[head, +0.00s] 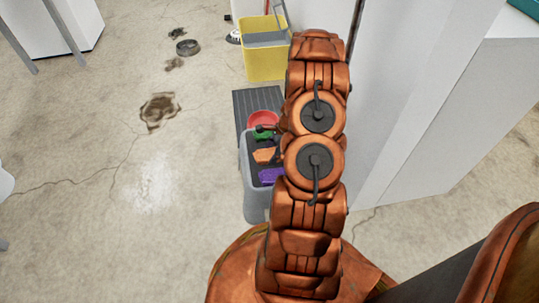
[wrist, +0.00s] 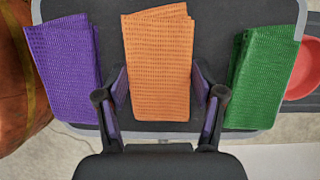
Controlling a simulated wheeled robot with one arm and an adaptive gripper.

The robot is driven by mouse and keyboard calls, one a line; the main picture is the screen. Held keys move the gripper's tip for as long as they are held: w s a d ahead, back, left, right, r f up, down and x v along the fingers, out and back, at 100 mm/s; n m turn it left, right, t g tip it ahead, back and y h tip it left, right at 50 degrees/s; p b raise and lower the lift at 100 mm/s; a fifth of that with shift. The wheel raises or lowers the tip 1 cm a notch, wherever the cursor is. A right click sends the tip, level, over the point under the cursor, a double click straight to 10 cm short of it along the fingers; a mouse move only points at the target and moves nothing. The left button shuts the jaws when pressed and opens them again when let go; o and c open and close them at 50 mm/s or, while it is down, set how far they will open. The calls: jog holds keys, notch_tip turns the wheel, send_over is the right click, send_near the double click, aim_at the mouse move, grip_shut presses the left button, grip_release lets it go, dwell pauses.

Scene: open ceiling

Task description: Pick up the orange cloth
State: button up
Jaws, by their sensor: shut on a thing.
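The orange cloth (wrist: 160,50) lies folded in the middle of the wrist view, between a purple cloth (wrist: 66,65) on the left and a green cloth (wrist: 262,78) on the right. My gripper (wrist: 161,90) is shut on the orange cloth, one finger against each side of its lower half. In the head view, the orange cloth (head: 264,155) shows on the dark top of a grey bin (head: 256,206), partly hidden by my arm. The purple cloth (head: 271,175) and green cloth (head: 263,133) are on the same top. I cannot tell whether the orange cloth is clear of the surface.
A yellow mop bucket (head: 262,62) stands farther back. A white cabinet wall (head: 413,120) rises on the right. The concrete floor (head: 150,190) on the left is mostly open.

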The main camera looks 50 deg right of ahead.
aim_at(267, 153)
jog(key=shift+c, duration=0.7)
notch_tip(267, 153, up, 4)
jog(key=shift+f+p, duration=0.1)
jog(key=shift+p, duration=0.95)
jog(key=s+a+r+p, duration=0.1)
jog(key=s+a+p, duration=0.2)
jog(key=s, duration=1.1)
jog(key=a, duration=0.3)
jog(key=shift+s+a, duration=0.15)
jog(key=shift+s, duration=0.2)
jog(key=shift+r, duration=0.1)
